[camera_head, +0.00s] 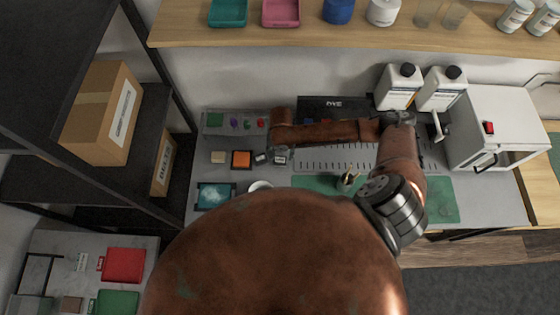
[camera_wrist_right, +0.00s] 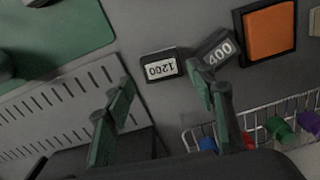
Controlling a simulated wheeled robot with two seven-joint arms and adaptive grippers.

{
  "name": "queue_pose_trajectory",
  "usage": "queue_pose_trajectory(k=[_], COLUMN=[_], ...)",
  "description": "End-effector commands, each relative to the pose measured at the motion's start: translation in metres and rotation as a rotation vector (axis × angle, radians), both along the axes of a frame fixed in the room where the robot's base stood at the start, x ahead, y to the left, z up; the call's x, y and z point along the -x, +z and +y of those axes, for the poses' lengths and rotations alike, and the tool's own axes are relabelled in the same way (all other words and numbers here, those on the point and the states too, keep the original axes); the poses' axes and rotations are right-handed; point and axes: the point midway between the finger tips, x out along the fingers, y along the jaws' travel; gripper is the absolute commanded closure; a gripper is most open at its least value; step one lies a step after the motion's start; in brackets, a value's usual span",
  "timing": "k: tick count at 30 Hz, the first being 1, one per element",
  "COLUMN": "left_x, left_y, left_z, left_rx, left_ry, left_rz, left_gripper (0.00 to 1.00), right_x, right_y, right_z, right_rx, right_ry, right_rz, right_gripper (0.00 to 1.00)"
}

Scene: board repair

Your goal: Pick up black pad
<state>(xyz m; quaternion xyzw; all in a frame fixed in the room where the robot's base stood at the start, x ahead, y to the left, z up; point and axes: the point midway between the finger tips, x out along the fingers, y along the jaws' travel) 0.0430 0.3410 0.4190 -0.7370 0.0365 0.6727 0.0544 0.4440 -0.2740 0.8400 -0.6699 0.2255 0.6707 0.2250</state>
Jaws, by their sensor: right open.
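Two small dark pads with white labels lie on the grey bench. The black pad marked 1200 (camera_wrist_right: 161,66) lies flat in the wrist view, with its number upside down. The pad marked 400 (camera_wrist_right: 215,49) lies just right of it, turned at an angle. My right gripper (camera_wrist_right: 162,83) is open and empty, its green-tipped fingers pointing toward the pads. The 1200 pad shows between and beyond the fingertips, and the right finger overlaps the 400 pad's edge. In the head view the right gripper (camera_head: 281,154) is beside the pads. My left gripper is not visible.
An orange block in a dark tray (camera_wrist_right: 269,32) is right of the pads. A wire basket (camera_wrist_right: 265,122) with coloured items is close to the right finger. A slotted plate (camera_wrist_right: 75,110) and green mat (camera_wrist_right: 50,35) lie left. Bare bench surrounds the 1200 pad.

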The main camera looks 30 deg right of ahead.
Motion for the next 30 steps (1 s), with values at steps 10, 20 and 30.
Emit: queue_pose_trajectory(k=[10,20,30], left_x=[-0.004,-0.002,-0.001], left_y=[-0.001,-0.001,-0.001], left_z=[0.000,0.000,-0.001], left_rx=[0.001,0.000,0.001], left_ry=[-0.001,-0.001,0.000], left_rz=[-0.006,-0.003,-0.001], left_gripper=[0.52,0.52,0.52], right_x=[-0.003,-0.003,-0.003], right_y=[-0.044,-0.045,-0.045], right_z=[-0.001,-0.001,-0.001], right_rx=[0.001,0.001,0.001], right_ry=[0.002,0.002,0.002], right_rz=[0.001,-0.001,-0.001], right_gripper=[0.49,0.55,0.77])
